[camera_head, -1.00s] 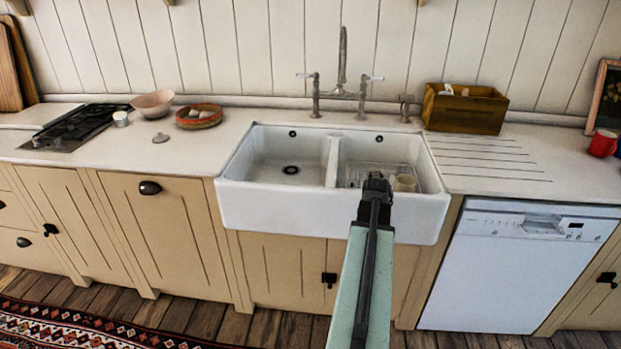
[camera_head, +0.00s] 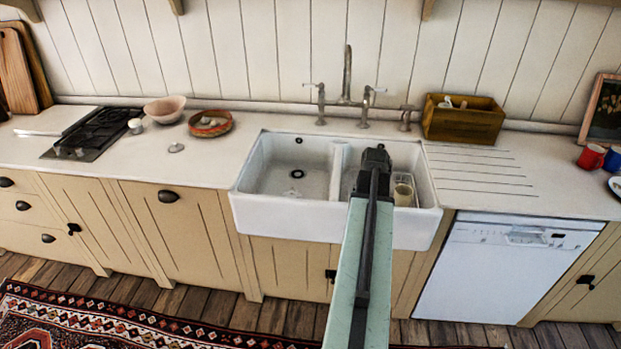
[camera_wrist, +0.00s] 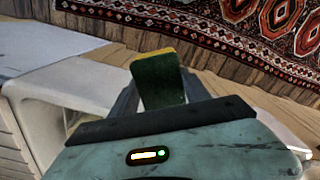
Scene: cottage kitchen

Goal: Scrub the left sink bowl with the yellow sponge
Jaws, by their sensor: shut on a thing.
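The sink is a white double basin. The yellow sponge (camera_wrist: 160,82) shows in the wrist view with a dark green face and a thin yellow edge at the top. My gripper (camera_wrist: 158,88) is shut on it. In the head view my gripper (camera_head: 376,154) appears over the right bowl (camera_head: 350,180), right of the divider. The sponge is hidden there behind my gripper and arm. How high it is above the bowl is hard to tell.
A cream cup (camera_head: 403,192) and a wire rack stand in the right bowl. The tap (camera_head: 346,85) rises behind the sink. A wooden box (camera_head: 464,118) stands to the right; a patterned bowl (camera_head: 210,124) and pink bowl (camera_head: 165,109) stand to the left. A rug (camera_head: 110,320) lies on the floor.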

